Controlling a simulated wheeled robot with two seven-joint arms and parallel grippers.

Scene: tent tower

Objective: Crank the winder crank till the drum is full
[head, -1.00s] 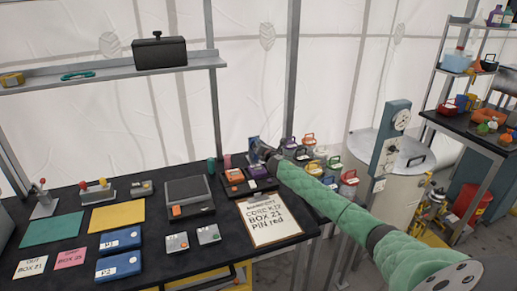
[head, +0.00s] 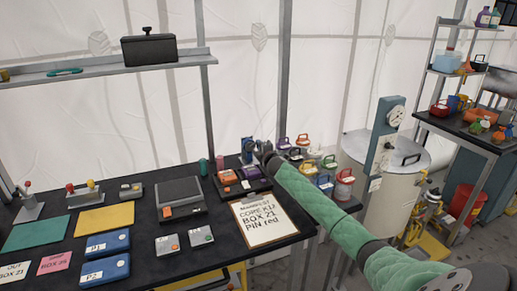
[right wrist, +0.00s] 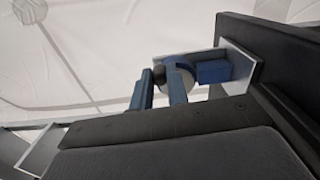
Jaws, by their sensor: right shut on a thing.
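The winder (head: 247,145) is a small blue device at the back right of the black bench in the head view, partly hidden by my right gripper (head: 259,149). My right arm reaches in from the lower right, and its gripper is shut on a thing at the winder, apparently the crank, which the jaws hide. The right wrist view shows blue uprights, a round grey drum (right wrist: 181,80) between them, a blue block (right wrist: 213,71) and a small dark knob (right wrist: 159,73). How full the drum is cannot be told. My left gripper is out of view.
Orange and dark boxes (head: 228,178) sit just before the winder. A clipboard (head: 264,220) lies in front of them. Several coloured, handled containers (head: 325,181) stand to the right, beside a large pale tank (head: 375,205). A shelf (head: 100,72) hangs above the bench.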

